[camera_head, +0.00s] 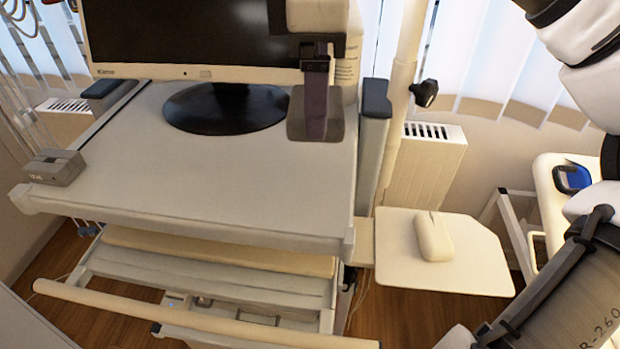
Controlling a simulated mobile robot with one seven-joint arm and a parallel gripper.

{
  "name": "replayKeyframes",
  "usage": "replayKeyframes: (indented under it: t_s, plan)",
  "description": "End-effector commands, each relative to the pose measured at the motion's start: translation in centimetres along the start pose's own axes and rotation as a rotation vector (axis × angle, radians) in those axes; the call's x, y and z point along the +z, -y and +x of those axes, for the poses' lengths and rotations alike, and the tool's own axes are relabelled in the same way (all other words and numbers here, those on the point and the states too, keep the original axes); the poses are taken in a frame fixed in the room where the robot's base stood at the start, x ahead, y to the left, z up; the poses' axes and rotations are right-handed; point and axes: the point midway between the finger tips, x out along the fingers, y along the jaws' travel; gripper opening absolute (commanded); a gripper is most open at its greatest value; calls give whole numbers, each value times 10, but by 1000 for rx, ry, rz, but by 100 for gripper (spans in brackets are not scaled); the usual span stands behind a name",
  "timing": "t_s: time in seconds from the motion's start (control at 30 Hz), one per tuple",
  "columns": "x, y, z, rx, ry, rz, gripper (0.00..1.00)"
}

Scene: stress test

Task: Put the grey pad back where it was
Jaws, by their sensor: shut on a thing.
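My gripper (317,62) comes down from the top of the picture, in front of the monitor's right edge. It is shut on the grey pad (335,128), which hangs below it with a darker purplish strip down its middle. The pad's lower end shows against the back right of the grey cart top (250,185). I cannot tell whether it touches the surface. The gripper's body hides part of the pad's upper end.
A monitor (180,35) on a round dark base (227,108) stands close left of the pad. A grey box (54,167) sits at the left corner. A side shelf (400,265) holds a white mouse (434,237). A dark-capped post (376,100) stands right. The cart's front top is clear.

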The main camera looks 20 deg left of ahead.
Motion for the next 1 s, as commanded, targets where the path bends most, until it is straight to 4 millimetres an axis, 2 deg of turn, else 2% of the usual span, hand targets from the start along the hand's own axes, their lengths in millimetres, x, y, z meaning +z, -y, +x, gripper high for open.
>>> replayKeyframes:
  t_s: [0.17, 0.4, 0.57, 0.73, 0.9, 1.0]
  plan:
    - [0, 0, 4, -1, 0, -1, 58]
    - [0, 0, 40, -3, -2, -4, 58]
    - [0, 0, 53, 0, 0, -1, 58]
    - [1, 1, 78, -2, 2, 0, 58]
    - [0, 0, 93, 0, 0, -1, 58]
    - [0, 0, 96, 2, -1, 0, 58]
